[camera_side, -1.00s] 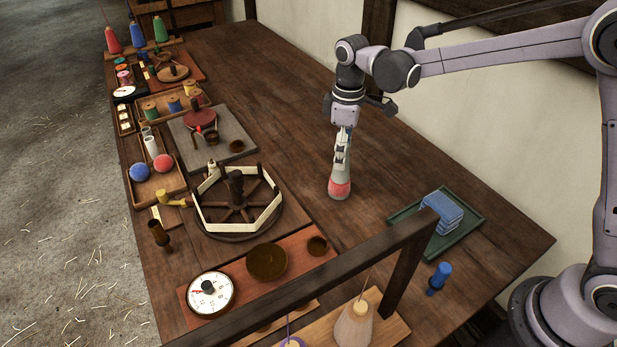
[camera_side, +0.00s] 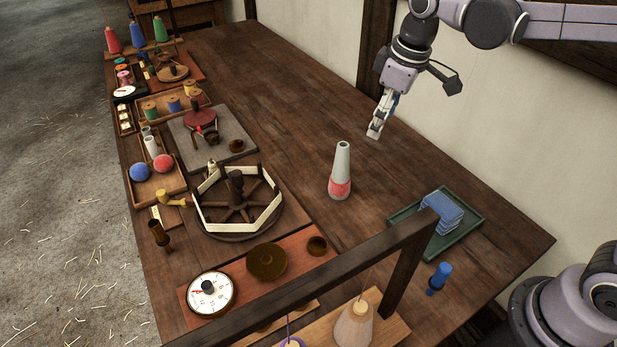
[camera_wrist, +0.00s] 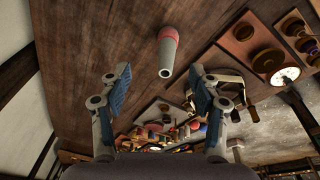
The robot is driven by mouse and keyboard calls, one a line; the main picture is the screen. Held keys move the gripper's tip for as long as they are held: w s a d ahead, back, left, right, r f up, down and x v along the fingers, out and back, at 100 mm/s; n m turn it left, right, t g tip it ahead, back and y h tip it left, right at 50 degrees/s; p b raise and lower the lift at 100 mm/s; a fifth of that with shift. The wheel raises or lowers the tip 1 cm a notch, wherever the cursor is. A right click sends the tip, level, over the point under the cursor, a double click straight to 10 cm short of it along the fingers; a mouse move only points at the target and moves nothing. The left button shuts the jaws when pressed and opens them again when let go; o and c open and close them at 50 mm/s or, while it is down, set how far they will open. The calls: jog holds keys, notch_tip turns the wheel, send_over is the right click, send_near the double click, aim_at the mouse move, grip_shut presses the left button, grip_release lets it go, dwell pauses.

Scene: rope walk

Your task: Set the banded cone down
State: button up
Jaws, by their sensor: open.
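The banded cone (camera_side: 341,172) stands upright on the bare wooden table, grey-white above with a red band near its base. Nothing touches it. In the wrist view the cone (camera_wrist: 167,54) shows ahead of the fingers, its narrow top toward me. My gripper (camera_side: 374,134) is up and to the right of the cone in the side view, clear of it. In the wrist view my gripper (camera_wrist: 160,80) has its two blue-padded fingers spread wide with nothing between them.
Left of the cone is a round spoked reel (camera_side: 238,205) with a cream band. To its right lies a green tray (camera_side: 462,240) with folded blue cloth (camera_side: 443,212). A dark wooden beam (camera_side: 330,270) crosses the front. The table behind the cone is clear.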

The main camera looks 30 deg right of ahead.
jog(key=s+d+f+m+t, duration=0.2)
jog(key=s+m, duration=0.1)
jog(key=s, duration=0.3)
jog(key=s+d+f+m+t, duration=0.2)
jog(key=s+d+m, duration=0.1)
jog(key=s, duration=0.4)
jog(key=shift+s+d+f+t, duration=0.15)
jog(key=shift+s+d+t, duration=0.1)
jog(key=shift+t, duration=0.15)
jog(key=shift+w, duration=0.1)
